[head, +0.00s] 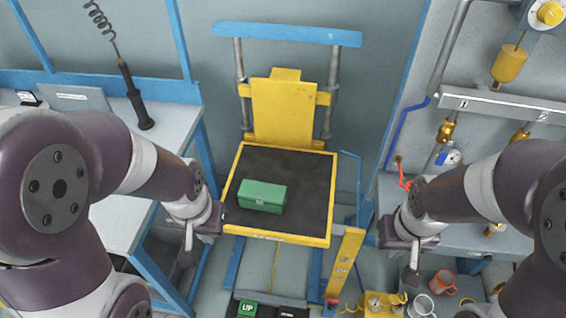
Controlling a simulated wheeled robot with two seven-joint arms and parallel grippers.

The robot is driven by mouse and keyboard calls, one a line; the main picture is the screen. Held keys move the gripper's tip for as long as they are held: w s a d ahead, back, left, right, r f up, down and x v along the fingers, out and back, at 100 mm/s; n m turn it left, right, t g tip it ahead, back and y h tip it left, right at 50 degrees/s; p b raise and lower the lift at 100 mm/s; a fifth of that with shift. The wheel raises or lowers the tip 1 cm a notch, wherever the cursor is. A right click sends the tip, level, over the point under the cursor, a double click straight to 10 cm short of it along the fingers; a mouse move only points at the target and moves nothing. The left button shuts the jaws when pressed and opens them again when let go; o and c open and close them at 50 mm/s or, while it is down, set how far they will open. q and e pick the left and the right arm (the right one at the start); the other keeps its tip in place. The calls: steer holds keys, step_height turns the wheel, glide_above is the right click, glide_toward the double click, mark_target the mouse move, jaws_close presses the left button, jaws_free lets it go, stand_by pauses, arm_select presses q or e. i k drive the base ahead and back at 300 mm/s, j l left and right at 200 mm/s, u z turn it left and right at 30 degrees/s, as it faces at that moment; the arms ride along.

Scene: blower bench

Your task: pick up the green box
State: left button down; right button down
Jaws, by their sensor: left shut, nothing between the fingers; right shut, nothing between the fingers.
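The green box (262,197) sits on the dark mat of a yellow-edged platform (306,200), left of its middle and toward its front. Its lid looks closed. My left gripper (187,260) points down to the left of the platform, apart from the box, shut and empty. My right gripper (414,284) points down to the right of the platform, well away from the box, also shut and empty.
A yellow backrest (284,112) and blue bar (288,33) rise behind the platform. A white bench (150,180) stands at left. At right are pipes with a numbered bar (495,104). An orange mug (444,281) and a white mug (421,306) stand low at right.

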mark_target(268, 197)
steer(key=j+z, duration=0.7)
steer(key=j, duration=0.15)
steer(key=k, duration=0.05)
